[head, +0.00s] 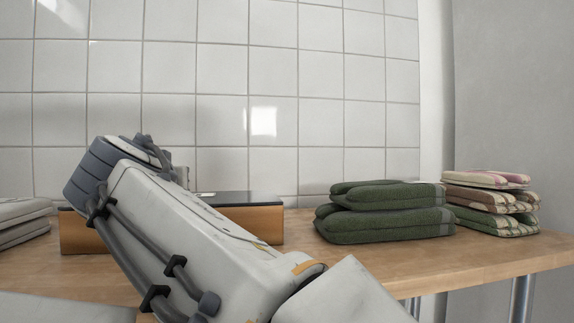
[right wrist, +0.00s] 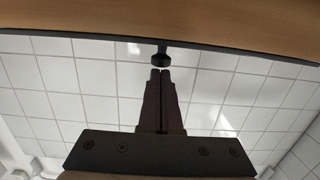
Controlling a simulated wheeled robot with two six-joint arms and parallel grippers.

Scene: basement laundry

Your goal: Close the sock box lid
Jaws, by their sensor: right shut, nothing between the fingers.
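The sock box, a wooden box (head: 75,232) with a dark flat top (head: 250,198), sits on the wooden table against the tiled wall. My right arm crosses in front of it and hides its middle, so I cannot tell whether the lid is fully down. In the right wrist view, a wooden panel with a dark edge (right wrist: 160,22) spans the top, and a small dark knob (right wrist: 161,60) sticks out from that edge. My right gripper (right wrist: 160,74) is shut and empty, its tips just short of the knob. My left gripper is not in view.
Folded dark green towels (head: 385,222) are stacked right of the box. Patterned folded cloths (head: 490,200) stand at the far right. Grey folded cloths (head: 22,222) lie at the left. The table front (head: 450,262) on the right is clear.

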